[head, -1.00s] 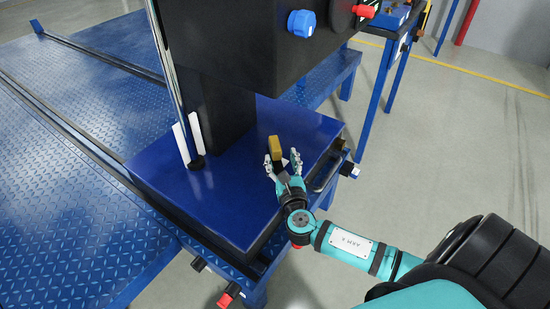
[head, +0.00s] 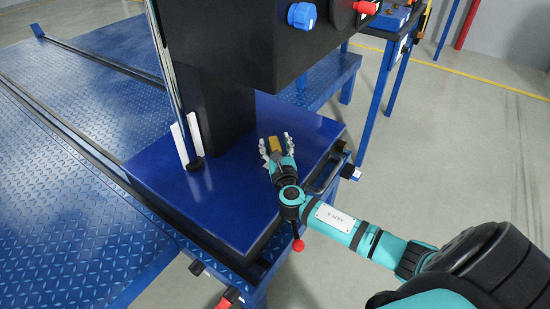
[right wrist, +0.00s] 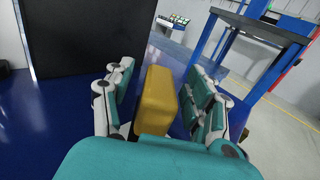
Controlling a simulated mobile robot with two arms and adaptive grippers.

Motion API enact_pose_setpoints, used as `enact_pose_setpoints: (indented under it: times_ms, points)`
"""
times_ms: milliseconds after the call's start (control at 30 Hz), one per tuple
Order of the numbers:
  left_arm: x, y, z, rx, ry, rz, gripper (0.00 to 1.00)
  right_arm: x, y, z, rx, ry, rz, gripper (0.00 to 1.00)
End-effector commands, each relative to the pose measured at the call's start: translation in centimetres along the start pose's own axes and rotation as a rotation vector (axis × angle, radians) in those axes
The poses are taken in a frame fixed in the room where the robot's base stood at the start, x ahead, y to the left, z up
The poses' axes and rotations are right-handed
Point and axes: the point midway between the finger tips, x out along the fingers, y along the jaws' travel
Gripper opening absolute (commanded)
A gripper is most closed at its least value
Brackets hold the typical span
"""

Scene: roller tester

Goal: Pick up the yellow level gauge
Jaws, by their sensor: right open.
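The yellow level gauge (head: 274,144) is a small block on the blue platform (head: 215,210), near the platform's right part. My right gripper (head: 276,146) is at it, with fingers on either side. In the right wrist view the gauge (right wrist: 157,100) stands between the two open fingers of my right gripper (right wrist: 160,105). A gap shows on the right side; the left finger is close to the gauge, and I cannot tell whether it touches. The gauge's lower end is hidden behind the gripper's palm. My left gripper is not in view.
A black column (head: 222,115) and a black box (head: 225,40) with a blue knob (head: 302,16) stand behind and above the platform. A metal handle (head: 326,176) is at the platform's right edge. A blue ribbed plate floor (head: 80,200) lies left.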

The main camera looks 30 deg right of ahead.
Motion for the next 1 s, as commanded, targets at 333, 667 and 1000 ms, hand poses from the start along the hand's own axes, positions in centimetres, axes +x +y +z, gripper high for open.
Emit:
enact_pose_setpoints:
  times_ms: [333, 667, 1000]
  points:
    - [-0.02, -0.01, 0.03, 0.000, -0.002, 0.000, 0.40, -0.04, 0.01, 0.00, 0.000, 0.000, 0.000, 0.17]
    - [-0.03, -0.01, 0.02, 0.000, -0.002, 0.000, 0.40, -0.04, 0.00, 0.00, 0.000, 0.000, 0.000, 0.00]
    - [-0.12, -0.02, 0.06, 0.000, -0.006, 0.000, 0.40, 0.00, 0.00, 0.29, 0.001, -0.003, 0.000, 0.00]
